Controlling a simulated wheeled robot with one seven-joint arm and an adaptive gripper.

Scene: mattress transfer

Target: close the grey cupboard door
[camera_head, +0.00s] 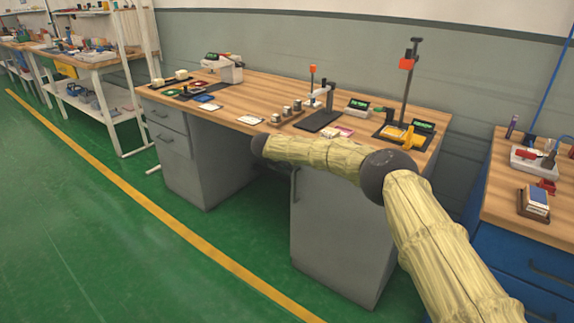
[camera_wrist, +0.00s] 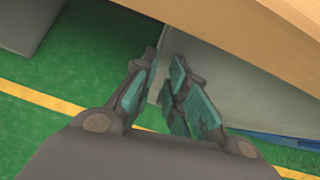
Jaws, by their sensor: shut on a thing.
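The grey cupboard door (camera_head: 345,235) is under the right end of the wooden workbench, with a dark upright handle (camera_head: 295,185) near its left edge. In the wrist view the door (camera_wrist: 235,85) is a pale grey panel below the wooden bench top. My gripper (camera_wrist: 165,62) is at the panel's left edge, with one finger on each side, shut on the door. In the head view my arm hides the fingers and the upper part of the cupboard. I cannot tell how far the door stands open.
The workbench top (camera_head: 240,107) overhangs close to my gripper and carries several small devices and stands. A grey drawer unit (camera_head: 205,165) stands under its left end. A blue cabinet (camera_head: 530,275) is at the right. Green floor (camera_head: 110,235) in front is clear.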

